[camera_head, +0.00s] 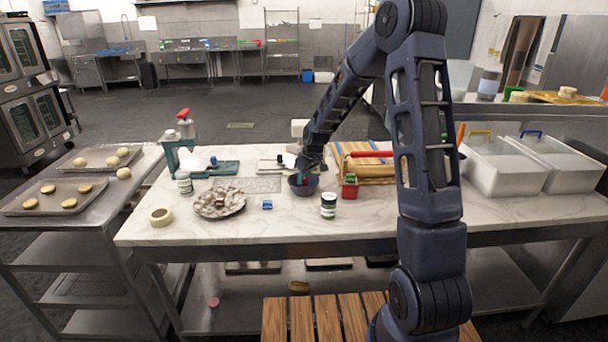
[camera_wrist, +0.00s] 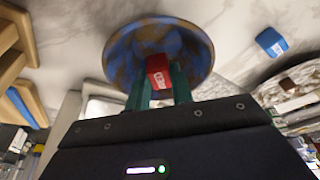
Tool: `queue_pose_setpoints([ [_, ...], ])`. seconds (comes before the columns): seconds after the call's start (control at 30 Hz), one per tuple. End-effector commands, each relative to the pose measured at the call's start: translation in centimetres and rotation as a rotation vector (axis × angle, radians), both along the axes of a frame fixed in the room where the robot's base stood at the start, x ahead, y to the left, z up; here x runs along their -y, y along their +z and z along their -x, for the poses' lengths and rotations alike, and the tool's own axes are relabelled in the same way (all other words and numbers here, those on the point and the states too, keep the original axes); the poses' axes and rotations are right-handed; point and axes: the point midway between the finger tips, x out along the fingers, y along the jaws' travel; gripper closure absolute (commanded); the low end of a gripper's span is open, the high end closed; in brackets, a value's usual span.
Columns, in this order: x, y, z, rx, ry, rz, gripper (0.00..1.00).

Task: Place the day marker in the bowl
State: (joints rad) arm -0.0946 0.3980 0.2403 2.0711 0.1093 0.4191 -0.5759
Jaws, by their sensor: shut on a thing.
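The day marker (camera_wrist: 158,72), a small red block with white lettering, is between the green fingers of my gripper (camera_wrist: 158,88) in the wrist view. My gripper is shut on it. The bowl (camera_wrist: 118,60), round with blue and brown mottling, lies behind the marker in that view, and the marker overlaps its inside. In the head view the bowl (camera_head: 303,190) stands on the marble table, with my gripper (camera_head: 306,172) right above it. The marker is hard to make out there. I cannot tell whether it touches the bowl.
A blue block (camera_head: 267,204) lies left of the bowl, with a foil-like tray (camera_head: 219,203) beyond it. Wooden boards (camera_head: 370,165) lie farther right.

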Motion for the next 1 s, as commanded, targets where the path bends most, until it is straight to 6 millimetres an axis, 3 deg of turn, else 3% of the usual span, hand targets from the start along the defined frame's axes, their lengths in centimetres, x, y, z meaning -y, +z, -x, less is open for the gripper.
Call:
queue_pose_setpoints([
  [0.27,0.0,-0.08,0.0,0.0,0.0,0.0,0.99],
  [0.3,0.0,-0.08,0.0,0.0,0.0,0.0,0.73],
  [0.4,0.0,-0.08,0.0,0.0,0.0,0.0,0.54],
  [0.43,0.0,-0.08,0.0,0.0,0.0,0.0,0.52],
  [1.0,0.0,-0.06,0.0,0.0,0.0,0.0,0.52],
])
